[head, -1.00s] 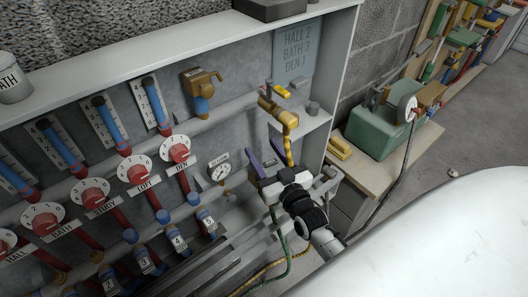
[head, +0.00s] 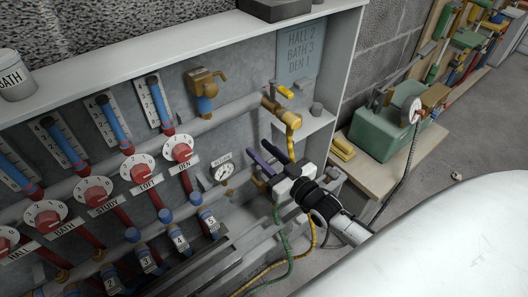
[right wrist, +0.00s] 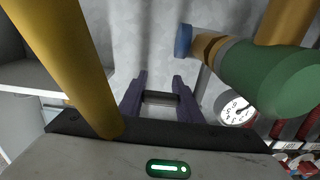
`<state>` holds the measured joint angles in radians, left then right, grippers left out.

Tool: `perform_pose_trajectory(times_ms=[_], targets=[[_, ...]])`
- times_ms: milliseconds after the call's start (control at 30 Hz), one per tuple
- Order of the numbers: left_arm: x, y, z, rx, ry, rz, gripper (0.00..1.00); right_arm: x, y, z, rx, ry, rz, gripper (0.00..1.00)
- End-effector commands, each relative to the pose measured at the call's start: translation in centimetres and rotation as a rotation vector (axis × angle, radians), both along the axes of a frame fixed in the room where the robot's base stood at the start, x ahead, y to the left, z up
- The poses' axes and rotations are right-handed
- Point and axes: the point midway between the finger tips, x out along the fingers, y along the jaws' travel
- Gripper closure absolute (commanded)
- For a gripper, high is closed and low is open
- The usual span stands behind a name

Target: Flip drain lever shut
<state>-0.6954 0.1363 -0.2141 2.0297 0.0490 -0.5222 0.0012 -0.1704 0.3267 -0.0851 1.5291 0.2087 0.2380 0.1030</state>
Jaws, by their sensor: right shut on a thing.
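My right gripper (head: 272,154), with purple fingers, is at the right end of the manifold cabinet, just below the upper brass valve (head: 272,103). That valve has a yellow lever (head: 286,92) and a yellow hose; the gripper is apart from the lever. In the right wrist view a dark grey bar (right wrist: 160,98) spans between the fingers; I cannot tell whether it is a lever. A brass fitting with a blue end (right wrist: 184,40) and a green hose end (right wrist: 268,76) are right of the fingers. No drain label is readable. The lower valve is mostly hidden by my gripper.
The yellow hose (right wrist: 75,60) crosses close to the gripper on the left of the wrist view. The return gauge (head: 222,172) is left of the gripper. A bench with a green machine (head: 385,130) stands right of the cabinet. Green and yellow hoses hang below.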

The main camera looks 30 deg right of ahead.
Motion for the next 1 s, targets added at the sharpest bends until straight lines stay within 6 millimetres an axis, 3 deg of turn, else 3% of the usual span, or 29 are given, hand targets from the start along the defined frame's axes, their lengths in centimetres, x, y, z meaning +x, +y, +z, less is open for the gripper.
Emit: perform_pose_trajectory(times_ms=[233,267,367,733,1000], targets=[[0.0,0.0,0.1,0.000,-0.001,0.000,1.00,0.1,0.0,0.1,0.001,-0.003,0.001,0.90],[0.0,0.0,0.1,0.000,-0.001,0.000,1.00,0.1,0.0,0.1,0.001,-0.003,0.001,0.66],[0.0,0.0,0.1,0.000,-0.002,0.000,1.00,0.0,0.0,0.1,0.001,-0.002,0.000,0.50],[-0.1,0.0,0.2,-0.002,-0.001,0.000,1.00,-0.5,0.0,0.0,0.000,0.001,0.000,0.49],[-0.1,0.0,0.9,0.002,-0.001,-0.001,1.00,-5.1,-0.5,0.0,0.000,0.003,0.000,0.49]])
